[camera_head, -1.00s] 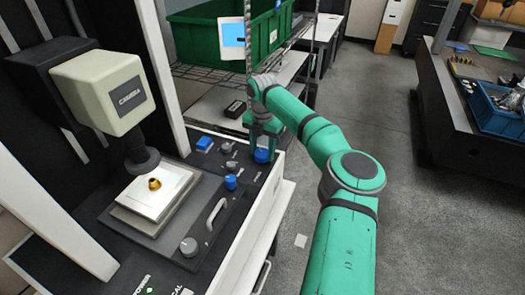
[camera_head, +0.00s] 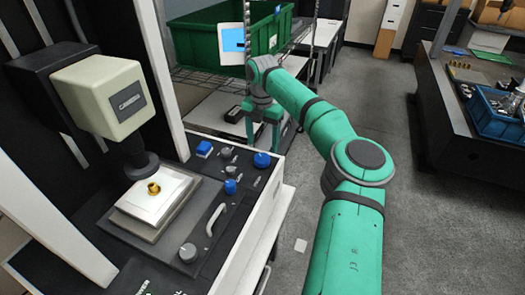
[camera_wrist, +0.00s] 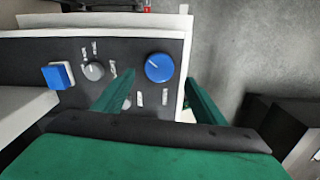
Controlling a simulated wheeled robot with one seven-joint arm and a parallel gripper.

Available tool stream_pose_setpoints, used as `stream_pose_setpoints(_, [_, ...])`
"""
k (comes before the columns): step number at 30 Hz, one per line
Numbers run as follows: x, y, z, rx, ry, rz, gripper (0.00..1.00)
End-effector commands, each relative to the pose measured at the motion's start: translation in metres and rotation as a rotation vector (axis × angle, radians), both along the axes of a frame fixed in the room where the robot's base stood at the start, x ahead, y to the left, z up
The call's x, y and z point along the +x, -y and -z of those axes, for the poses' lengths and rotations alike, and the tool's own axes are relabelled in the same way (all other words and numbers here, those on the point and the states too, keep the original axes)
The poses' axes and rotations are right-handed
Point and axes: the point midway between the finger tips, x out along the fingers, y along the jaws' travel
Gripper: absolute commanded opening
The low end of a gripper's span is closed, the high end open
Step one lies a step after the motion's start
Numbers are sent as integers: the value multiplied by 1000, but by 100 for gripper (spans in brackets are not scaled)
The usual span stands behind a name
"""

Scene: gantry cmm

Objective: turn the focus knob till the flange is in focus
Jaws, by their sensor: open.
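My gripper (camera_head: 262,143) is open and empty, just above and behind a round blue knob (camera_head: 262,159) on the dark control panel (camera_head: 205,185). In the wrist view the same blue knob (camera_wrist: 159,67) shows between and beyond the spread fingers (camera_wrist: 160,82), apart from them, its white mark pointing to the upper left. Its label is not readable, so I cannot tell for sure that it is the focus knob. The brass flange (camera_head: 154,189) sits on the pale stage plate (camera_head: 140,207) under the camera head (camera_head: 108,96). I cannot tell whether it is in focus.
Near the blue knob are a blue square button (camera_head: 204,148), a small grey knob (camera_head: 226,153) and a second blue knob (camera_head: 230,186). A handle (camera_head: 216,218) and large grey knob (camera_head: 188,252) are nearer.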

Motion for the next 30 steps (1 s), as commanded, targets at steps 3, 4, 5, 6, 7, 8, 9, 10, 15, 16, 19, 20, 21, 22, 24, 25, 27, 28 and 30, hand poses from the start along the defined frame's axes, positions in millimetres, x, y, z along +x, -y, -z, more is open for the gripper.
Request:
stream_pose_setpoints(3, [0,0,-19,-2,1,0,65])
stream_pose_setpoints(4, [0,0,-23,-2,1,0,65])
stream_pose_setpoints(5, [0,0,-27,-2,1,0,65])
stream_pose_setpoints(6, [0,0,-30,0,1,0,65])
stream_pose_setpoints(7, [0,0,-32,0,1,0,65])
stream_pose_setpoints(8, [0,0,-34,0,0,0,65])
stream_pose_setpoints(9, [0,0,-36,0,0,0,65])
stream_pose_setpoints(10, [0,0,-37,0,0,0,65])
stream_pose_setpoints(15, [0,0,-39,0,-1,0,65])
stream_pose_setpoints(16, [0,0,-39,0,-1,0,65])
stream_pose_setpoints(19, [0,0,-39,0,0,0,65])
stream_pose_setpoints(20, [0,0,-38,0,0,0,65])
stream_pose_setpoints(21, [0,0,-38,0,0,0,65])
stream_pose_setpoints(22, [0,0,-38,0,0,0,65])
stream_pose_setpoints(24, [0,-1,-38,3,-1,-1,65])
stream_pose_setpoints(25, [-1,-2,-37,8,-2,-4,65])
stream_pose_setpoints(27, [-3,-13,-32,38,-7,-19,65])
stream_pose_setpoints(28, [-4,-21,-29,61,-10,-30,65])
stream_pose_setpoints(30, [-10,-47,-20,144,-21,-63,65])
